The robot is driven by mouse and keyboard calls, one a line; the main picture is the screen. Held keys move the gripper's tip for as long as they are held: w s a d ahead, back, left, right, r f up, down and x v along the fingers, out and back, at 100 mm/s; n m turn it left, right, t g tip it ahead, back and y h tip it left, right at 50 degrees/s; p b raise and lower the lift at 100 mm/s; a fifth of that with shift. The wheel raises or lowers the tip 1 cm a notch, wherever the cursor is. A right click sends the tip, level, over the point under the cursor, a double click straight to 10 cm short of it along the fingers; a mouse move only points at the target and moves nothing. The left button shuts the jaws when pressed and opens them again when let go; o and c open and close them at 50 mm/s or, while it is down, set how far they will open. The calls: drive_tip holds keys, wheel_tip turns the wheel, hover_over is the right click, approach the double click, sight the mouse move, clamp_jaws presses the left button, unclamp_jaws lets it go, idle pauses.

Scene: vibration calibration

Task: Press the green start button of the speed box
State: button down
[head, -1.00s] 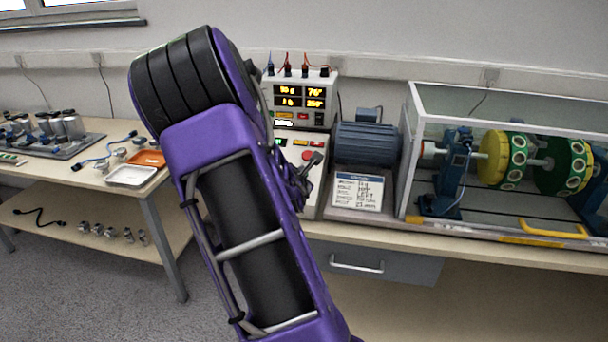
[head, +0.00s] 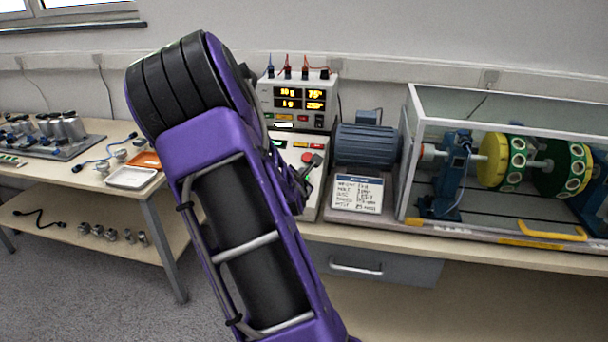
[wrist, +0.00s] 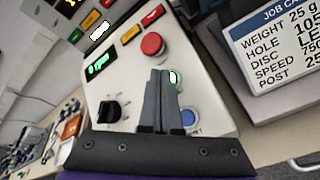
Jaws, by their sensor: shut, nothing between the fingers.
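The speed box (wrist: 205,85) is a pale sloped panel with a green "0 rpm" display (wrist: 101,65), a red mushroom button (wrist: 152,46), a black knob (wrist: 110,112) and a blue button (wrist: 190,118). The green start button (wrist: 174,78) shows a bright white glint right at my fingertips and is partly covered by them. My gripper (wrist: 164,76) is shut and empty over the panel, between the knob and the blue button; I cannot tell whether it touches the green button. In the head view the speed box (head: 312,195) is partly hidden by my arm.
A box with lit amber displays (head: 320,90) stands behind the speed box. A job card (head: 358,193) and a blue motor (head: 366,146) are to the right, beside a clear-walled enclosure (head: 520,105) with green and yellow discs. A side table (head: 150,190) is at left.

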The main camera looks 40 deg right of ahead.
drive_tip(key=shift+s+a+r, duration=0.15)
drive_tip(key=shift+r, duration=0.3)
drive_tip(key=shift+p, duration=0.3)
drive_tip(key=r+p, duration=0.1)
drive_tip(key=s+a+r+p, duration=0.1)
drive_tip(key=r+p, duration=0.2)
drive_tip(key=shift+s+a+r+p, duration=0.2)
drive_tip(key=shift+a+r+p, duration=0.05)
drive_tip(key=shift+a+p, duration=0.1)
idle(0.4)
